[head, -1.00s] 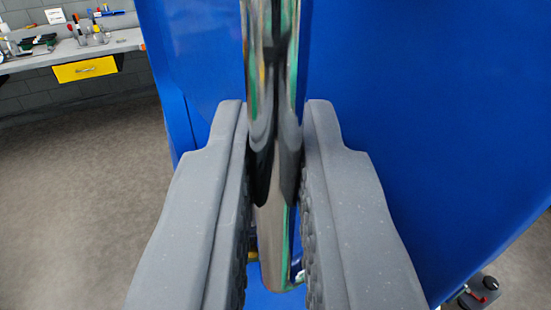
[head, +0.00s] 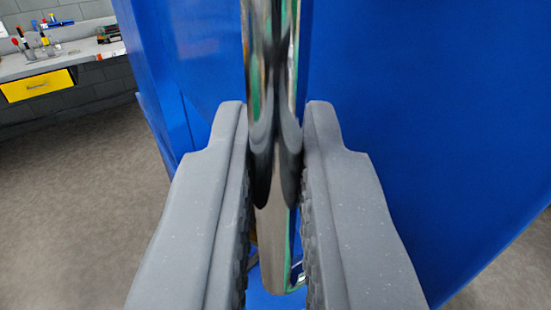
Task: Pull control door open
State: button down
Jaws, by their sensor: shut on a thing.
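A blue door panel (head: 420,110) fills the right and middle of the view. A shiny chrome bar handle (head: 272,60) stands upright in front of it. My gripper (head: 275,150) is shut on the handle, with one grey finger on each side of it. The handle's lower end shows between the fingers. The fingers hide part of the blue panel behind them. More blue surface (head: 165,70) lies to the left of the handle; I cannot tell whether it is the same door or the cabinet body.
A grey workbench (head: 80,62) with a yellow drawer (head: 38,86) and several small tools stands at the far left against a grey block wall. The grey floor (head: 80,190) between it and the blue panel is clear. A bit of floor shows at the lower right.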

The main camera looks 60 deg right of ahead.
jog(key=shift+w+r, duration=0.15)
dwell(0.5)
jog(key=c, duration=1.6)
grip_release()
jog(key=shift+a, duration=0.1)
jog(key=shift+a, duration=0.3)
jog(key=shift+v, duration=5.7)
